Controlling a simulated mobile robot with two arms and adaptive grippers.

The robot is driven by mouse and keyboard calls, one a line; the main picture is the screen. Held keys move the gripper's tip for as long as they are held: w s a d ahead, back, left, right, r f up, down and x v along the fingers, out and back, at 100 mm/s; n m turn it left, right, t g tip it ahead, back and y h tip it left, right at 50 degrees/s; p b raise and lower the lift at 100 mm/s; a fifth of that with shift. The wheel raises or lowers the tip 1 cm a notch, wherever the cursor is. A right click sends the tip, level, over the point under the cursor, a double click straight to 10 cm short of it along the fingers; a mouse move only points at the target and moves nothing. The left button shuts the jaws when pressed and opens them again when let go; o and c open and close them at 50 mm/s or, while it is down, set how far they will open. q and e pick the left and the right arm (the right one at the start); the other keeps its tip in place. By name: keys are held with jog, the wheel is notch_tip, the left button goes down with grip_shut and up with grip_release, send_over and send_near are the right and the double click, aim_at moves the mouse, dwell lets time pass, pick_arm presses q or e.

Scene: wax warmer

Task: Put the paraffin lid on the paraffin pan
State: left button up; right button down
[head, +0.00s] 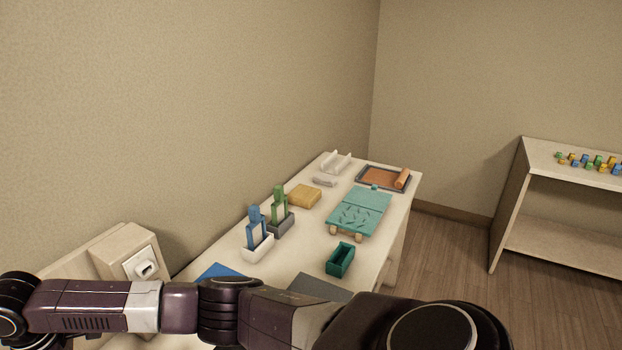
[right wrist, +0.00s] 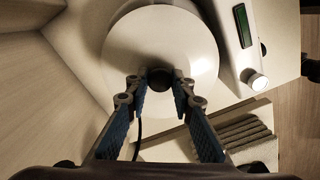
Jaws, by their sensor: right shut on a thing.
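In the right wrist view, the paraffin lid (right wrist: 190,45) is a round white disc with a small black knob (right wrist: 160,80) at its middle. My right gripper (right wrist: 160,84) is shut on the knob, its blue-padded fingers on either side of it. The lid hides what lies directly under it, and I cannot make out the paraffin pan or tell whether the lid touches it. Beside the lid stands a white housing with a green display (right wrist: 242,25) and a round dial (right wrist: 257,83). My left gripper shows in neither view.
A shelf (head: 572,182) stands at right.

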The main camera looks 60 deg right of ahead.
jog(key=shift+f, duration=0.6)
dwell(0.6)
jog(key=c, duration=1.6)
grip_release()
jog(key=shift+r, duration=0.1)
jog(key=shift+r, duration=3.95)
jog(key=shift+r, duration=0.1)
notch_tip(320, 180, up, 12)
